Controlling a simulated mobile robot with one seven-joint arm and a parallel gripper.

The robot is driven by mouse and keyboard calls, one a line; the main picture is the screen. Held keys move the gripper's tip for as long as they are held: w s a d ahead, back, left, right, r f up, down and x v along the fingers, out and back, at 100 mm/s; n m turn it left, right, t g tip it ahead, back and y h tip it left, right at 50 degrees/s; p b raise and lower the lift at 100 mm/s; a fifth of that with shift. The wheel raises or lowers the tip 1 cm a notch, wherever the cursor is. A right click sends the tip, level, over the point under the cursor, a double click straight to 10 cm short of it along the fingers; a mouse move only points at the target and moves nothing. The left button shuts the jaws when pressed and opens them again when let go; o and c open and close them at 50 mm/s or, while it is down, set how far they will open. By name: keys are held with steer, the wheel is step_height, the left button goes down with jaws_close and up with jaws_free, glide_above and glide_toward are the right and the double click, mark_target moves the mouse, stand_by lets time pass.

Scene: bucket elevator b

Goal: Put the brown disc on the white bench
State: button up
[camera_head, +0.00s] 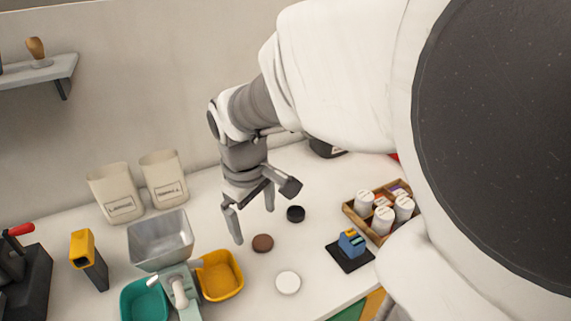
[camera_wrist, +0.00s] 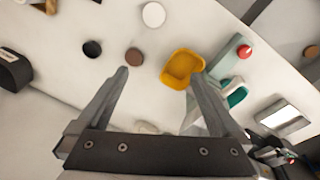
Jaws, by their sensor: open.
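The brown disc (camera_head: 263,243) lies flat on the white bench (camera_head: 322,284), between a black disc and a white disc. It also shows in the wrist view (camera_wrist: 134,57), just beyond the tip of one finger. My gripper (camera_head: 254,225) is open and empty above the bench, its fingers pointing down near the brown disc. In the wrist view my gripper (camera_wrist: 158,76) has its two fingers spread wide, with bare bench (camera_wrist: 150,85) between them. I cannot tell the exact height of the fingertips above the bench.
A black disc (camera_head: 295,213) and a white disc (camera_head: 288,282) lie nearby. A yellow bin (camera_head: 220,274), a teal bin (camera_head: 144,300) and a metal hopper (camera_head: 160,239) stand left. A wooden tray (camera_head: 350,211) with white containers and a blue item on a black mat (camera_head: 336,253) are right.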

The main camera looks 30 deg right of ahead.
steer(key=s+a+r+m+t+y, duration=0.1)
steer(key=s+r+m+t, duration=0.3)
steer(key=s, duration=0.5)
step_height(320, 180, up, 3)
steer(key=shift+s+a+f+m, duration=0.15)
steer(key=shift+s+a+m, duration=0.2)
steer(key=shift+a, duration=0.55)
